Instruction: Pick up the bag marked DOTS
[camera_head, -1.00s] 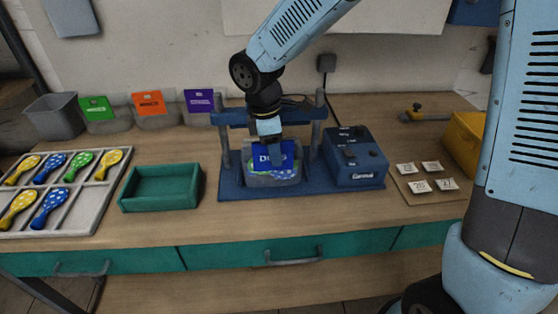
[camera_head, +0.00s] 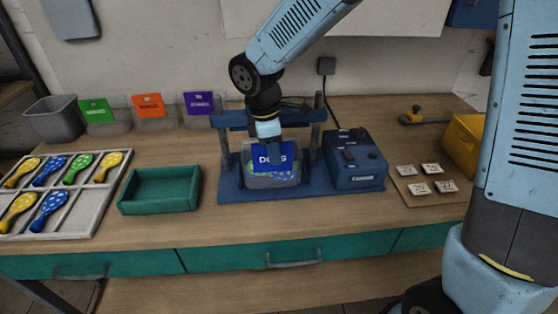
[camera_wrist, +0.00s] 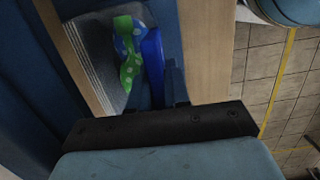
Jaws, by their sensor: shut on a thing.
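The bag marked DOTS (camera_head: 262,158) has a blue header card and a clear pouch with green and blue spotted balloons. In the head view it is upright in front of the blue press, over the press base. My gripper (camera_head: 275,156) comes down from above and is shut on its header, covering part of the lettering. In the wrist view the pouch shows a green spotted balloon (camera_wrist: 129,60), with the blue header (camera_wrist: 154,65) seen edge-on by the fingers (camera_wrist: 172,85). I cannot tell whether the pouch touches the base.
The blue press (camera_head: 229,185) has posts beside the bag, and a control box (camera_head: 352,165) stands right. A green tray (camera_head: 160,205) is left. Green (camera_head: 97,110), orange (camera_head: 148,105) and purple (camera_head: 198,103) bags stand behind. A balloon rack (camera_head: 85,222) is far left.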

